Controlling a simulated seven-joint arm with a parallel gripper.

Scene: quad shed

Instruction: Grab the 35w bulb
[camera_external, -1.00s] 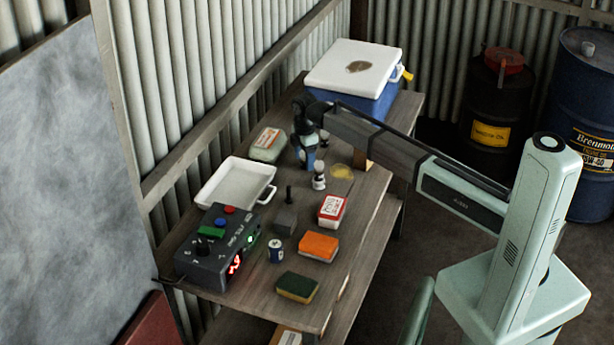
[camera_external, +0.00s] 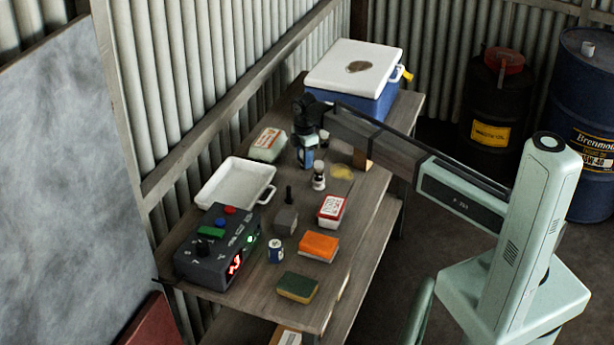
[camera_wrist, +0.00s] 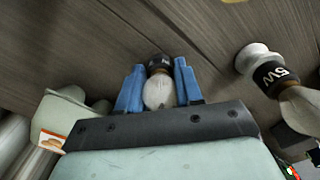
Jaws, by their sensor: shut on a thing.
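My gripper (camera_wrist: 159,88) has its two blue fingers closed on a light bulb with a pale glass (camera_wrist: 158,94) and a dark collar. The writing on its collar is too small to read. In the external view my gripper (camera_external: 306,158) is low over the far half of the table, and the held bulb is hard to make out there. A second bulb (camera_wrist: 262,66) shows at the right of the wrist view, apart from my fingers. Its black collar reads "5W"; any digit before it is hidden. It stands on the table in the external view (camera_external: 318,177).
A pale packet (camera_external: 268,145) lies left of my gripper and a blue cooler (camera_external: 372,100) stands behind.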

